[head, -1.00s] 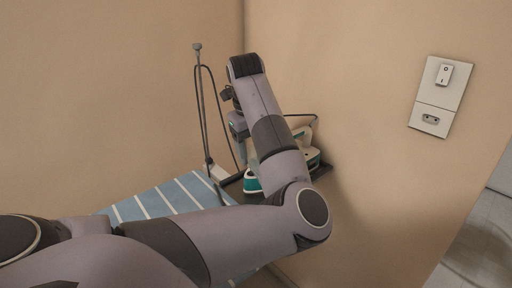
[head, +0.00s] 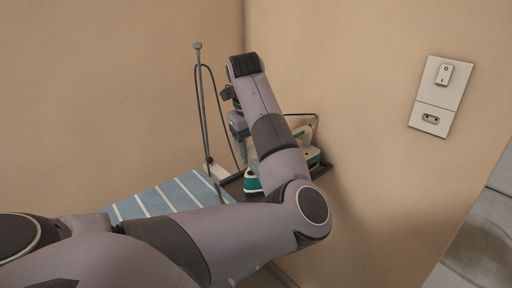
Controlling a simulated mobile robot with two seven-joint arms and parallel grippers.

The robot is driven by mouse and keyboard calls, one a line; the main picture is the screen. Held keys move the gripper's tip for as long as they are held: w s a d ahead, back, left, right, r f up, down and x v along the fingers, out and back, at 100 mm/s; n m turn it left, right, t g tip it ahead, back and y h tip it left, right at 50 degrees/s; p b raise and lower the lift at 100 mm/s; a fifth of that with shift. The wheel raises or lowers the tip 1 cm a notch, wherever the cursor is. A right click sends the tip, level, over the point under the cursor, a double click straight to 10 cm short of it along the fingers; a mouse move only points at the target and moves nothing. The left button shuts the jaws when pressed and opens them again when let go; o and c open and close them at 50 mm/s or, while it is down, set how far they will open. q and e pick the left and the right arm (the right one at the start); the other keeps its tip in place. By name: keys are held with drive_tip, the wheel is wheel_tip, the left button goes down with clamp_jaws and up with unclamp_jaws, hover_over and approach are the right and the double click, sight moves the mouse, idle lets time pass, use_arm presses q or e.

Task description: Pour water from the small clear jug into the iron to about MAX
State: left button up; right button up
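The iron (head: 312,156), white and teal, sits on the dark rest at the far end of the ironing board. My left arm crosses in front and hides much of it. A teal part (head: 251,184) shows on the left side of my forearm. My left gripper (head: 240,130) points down beside the iron, mostly behind my own arm. Its fingertips are hidden, so I cannot see whether it is open or shut. I cannot make out the small clear jug clearly. My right gripper is not in view.
The ironing board (head: 150,203) has a blue and white striped cover. A thin upright pole (head: 201,105) with a dark cord stands at its far end. Walls meet in the corner close behind. A switch and socket plate (head: 441,96) is on the right wall.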

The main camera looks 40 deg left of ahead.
use_arm(q)
drive_tip(key=shift+a+r+h+p, duration=0.2)
drive_tip(key=shift+h+p, duration=0.2)
drive_tip(key=shift+p, duration=0.2)
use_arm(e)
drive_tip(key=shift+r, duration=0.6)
use_arm(q)
drive_tip(key=shift+f, duration=0.15)
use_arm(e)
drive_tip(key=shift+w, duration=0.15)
